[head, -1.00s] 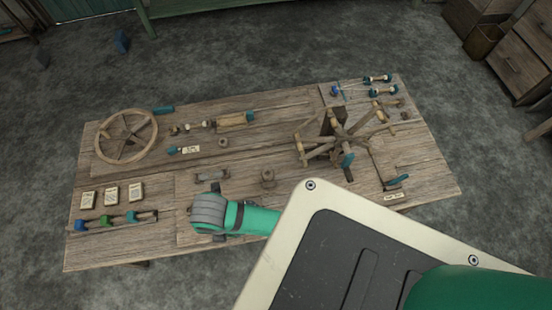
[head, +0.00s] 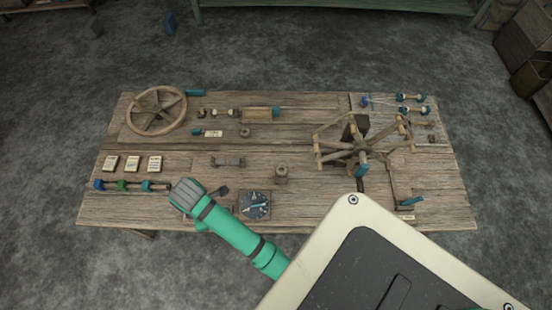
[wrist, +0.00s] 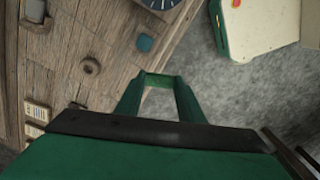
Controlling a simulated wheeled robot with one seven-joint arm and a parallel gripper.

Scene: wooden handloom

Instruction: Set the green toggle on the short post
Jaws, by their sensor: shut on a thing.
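My gripper (wrist: 159,84) shows in the wrist view, its two green fingers closed in toward a small green bar, the green toggle (wrist: 159,77), held across the fingertips. The bar is small and close in colour to the fingers, so its exact shape is hard to tell. A short round wooden post (wrist: 90,66) stands on the table, left of and apart from the fingertips. In the head view my arm covers this part of the table, and I cannot make out the gripper or toggle there.
The wooden table (head: 330,205) carries a dial (head: 255,205), a spoked wheel (head: 157,110), a winder (head: 362,150), another wooden post (head: 281,175) and several cards (head: 133,163). A rail with coloured knobs (head: 122,185) lies front left.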

